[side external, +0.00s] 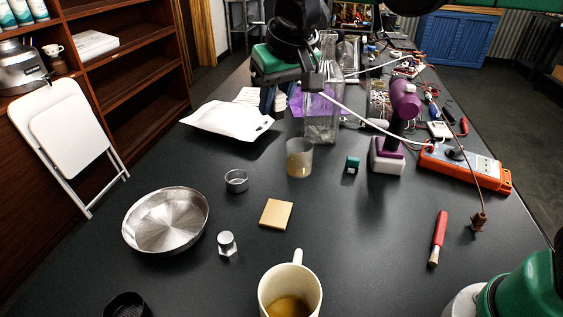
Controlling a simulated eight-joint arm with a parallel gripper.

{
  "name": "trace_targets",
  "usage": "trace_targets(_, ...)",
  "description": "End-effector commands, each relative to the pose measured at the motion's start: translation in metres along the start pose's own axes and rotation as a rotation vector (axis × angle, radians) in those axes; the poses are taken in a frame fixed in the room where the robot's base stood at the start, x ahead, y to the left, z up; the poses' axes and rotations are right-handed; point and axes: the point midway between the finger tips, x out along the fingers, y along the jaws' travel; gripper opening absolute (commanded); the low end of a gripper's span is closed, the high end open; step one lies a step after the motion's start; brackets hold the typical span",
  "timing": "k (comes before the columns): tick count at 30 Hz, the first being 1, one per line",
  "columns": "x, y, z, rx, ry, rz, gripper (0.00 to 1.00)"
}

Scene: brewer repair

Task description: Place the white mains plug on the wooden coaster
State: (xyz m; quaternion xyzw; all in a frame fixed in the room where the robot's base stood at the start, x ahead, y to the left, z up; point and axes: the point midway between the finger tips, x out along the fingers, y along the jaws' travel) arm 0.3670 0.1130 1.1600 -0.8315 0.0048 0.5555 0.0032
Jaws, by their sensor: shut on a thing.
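The wooden coaster (276,214), a flat, light square, lies bare on the black table in front of the glass beaker. My gripper (291,88) is raised over the far part of the table, well behind the coaster. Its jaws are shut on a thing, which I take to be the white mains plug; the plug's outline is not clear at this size. A white cord (375,127) runs from beside the jaws down right to the orange power strip (465,167).
A beaker (299,158), a small glass cup (236,181), a metal bowl (166,220), a small metallic piece (227,243) and a mug (290,289) surround the coaster. A tall glass vessel (321,120) stands near my gripper.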

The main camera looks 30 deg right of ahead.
Motion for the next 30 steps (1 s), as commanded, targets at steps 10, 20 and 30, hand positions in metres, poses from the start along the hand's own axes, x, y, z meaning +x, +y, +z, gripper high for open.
trace_targets(10,0.058,-0.004,0.028,-0.012,0.000,-0.005,0.00)
trace_targets(20,0.127,-0.004,0.056,-0.011,0.000,-0.005,0.00)
trace_targets(30,0.159,-0.004,0.069,-0.011,0.000,-0.005,0.00)
